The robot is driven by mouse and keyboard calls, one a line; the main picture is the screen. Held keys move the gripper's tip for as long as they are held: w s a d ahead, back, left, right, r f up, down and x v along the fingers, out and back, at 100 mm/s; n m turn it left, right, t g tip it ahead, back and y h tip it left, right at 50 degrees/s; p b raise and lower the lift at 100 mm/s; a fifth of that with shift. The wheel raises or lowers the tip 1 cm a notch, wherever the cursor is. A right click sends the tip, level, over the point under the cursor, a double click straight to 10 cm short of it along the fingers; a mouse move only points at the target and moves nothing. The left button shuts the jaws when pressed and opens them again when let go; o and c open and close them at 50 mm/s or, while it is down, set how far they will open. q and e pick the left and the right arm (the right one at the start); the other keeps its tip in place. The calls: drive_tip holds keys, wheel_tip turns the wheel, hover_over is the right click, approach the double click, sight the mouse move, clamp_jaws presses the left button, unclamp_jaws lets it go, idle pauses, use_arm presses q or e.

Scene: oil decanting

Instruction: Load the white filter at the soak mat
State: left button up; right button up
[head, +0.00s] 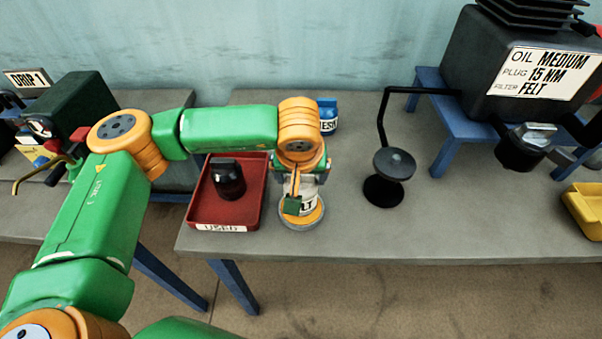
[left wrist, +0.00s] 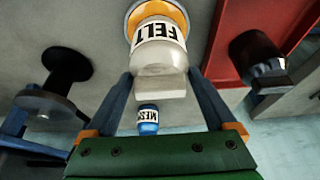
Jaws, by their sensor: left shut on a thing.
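The white filter (head: 308,202) with a FELT label is in my left gripper (head: 302,187). It also shows in the left wrist view (left wrist: 160,52), between the two fingertips (left wrist: 163,76), which are shut on it. The filter is at a round mat with a grey edge and an orange-yellow ring (head: 313,217), which I take for the soak mat. In the left wrist view the ring (left wrist: 181,16) shows around the filter's far end. I cannot tell whether the filter touches the mat. Part of the filter is hidden by my wrist in the head view. My right gripper is not in view.
A red USED tray (head: 200,211) holding a dark filter (head: 228,180) is left of the mat. A blue MESH filter (head: 328,112) stands behind. A black stand (head: 393,164) is to the right.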

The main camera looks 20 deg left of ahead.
use_arm(q)
drive_tip(key=shift+s, duration=0.1)
drive_tip(key=shift+f+b, duration=0.4)
drive_tip(key=shift+b, duration=0.1)
idle(0.9)
drive_tip(key=shift+f+b, duration=0.1)
drive_tip(key=shift+b, duration=0.25)
idle(0.8)
wheel_tip(320, 180, up, 7)
drive_tip(key=p, duration=0.4)
drive_tip(key=shift+p, duration=0.3)
idle(0.4)
